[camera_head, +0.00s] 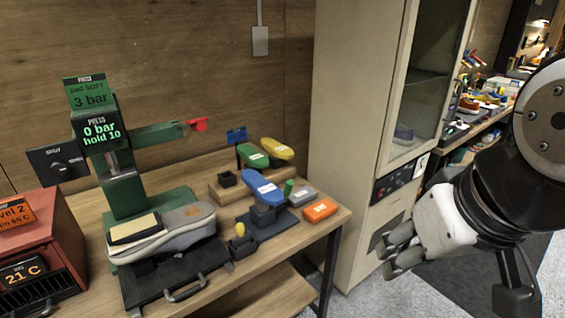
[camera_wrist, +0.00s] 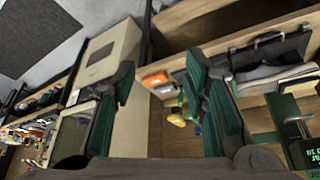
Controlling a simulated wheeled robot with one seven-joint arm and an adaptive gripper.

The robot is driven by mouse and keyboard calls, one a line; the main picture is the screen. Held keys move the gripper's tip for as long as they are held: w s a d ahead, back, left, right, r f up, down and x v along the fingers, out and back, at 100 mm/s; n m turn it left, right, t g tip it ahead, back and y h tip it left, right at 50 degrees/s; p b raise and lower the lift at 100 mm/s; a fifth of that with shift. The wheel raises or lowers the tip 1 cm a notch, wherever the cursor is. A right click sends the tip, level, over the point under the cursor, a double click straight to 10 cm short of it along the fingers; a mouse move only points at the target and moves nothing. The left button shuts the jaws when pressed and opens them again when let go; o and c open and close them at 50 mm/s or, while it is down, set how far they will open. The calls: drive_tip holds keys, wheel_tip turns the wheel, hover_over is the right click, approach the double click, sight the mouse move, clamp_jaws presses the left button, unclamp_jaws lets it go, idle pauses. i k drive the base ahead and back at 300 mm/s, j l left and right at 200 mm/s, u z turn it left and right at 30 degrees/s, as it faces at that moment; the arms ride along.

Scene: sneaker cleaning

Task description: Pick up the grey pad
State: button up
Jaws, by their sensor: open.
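The grey pad (camera_head: 302,196) lies near the right end of the wooden bench, just behind an orange pad (camera_head: 320,210). It also shows in the wrist view, partly, beside the orange pad (camera_wrist: 155,79). My gripper (camera_head: 392,259) is off the bench's right end, in front of the cabinet and apart from both pads. In the wrist view my gripper's two fingers (camera_wrist: 160,76) stand wide apart with nothing between them.
A blue form (camera_head: 264,188) stands left of the grey pad. A tall cabinet (camera_head: 352,130) stands behind the bench's right end.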

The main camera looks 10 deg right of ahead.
sight(303, 195)
drive_tip(key=i+j+z, duration=0.1)
drive_tip(key=i+j, duration=0.2)
drive_tip(key=i, duration=0.25)
drive_tip(key=i+j+z, duration=0.1)
drive_tip(key=i+j, duration=0.25)
drive_tip(key=i, duration=0.15)
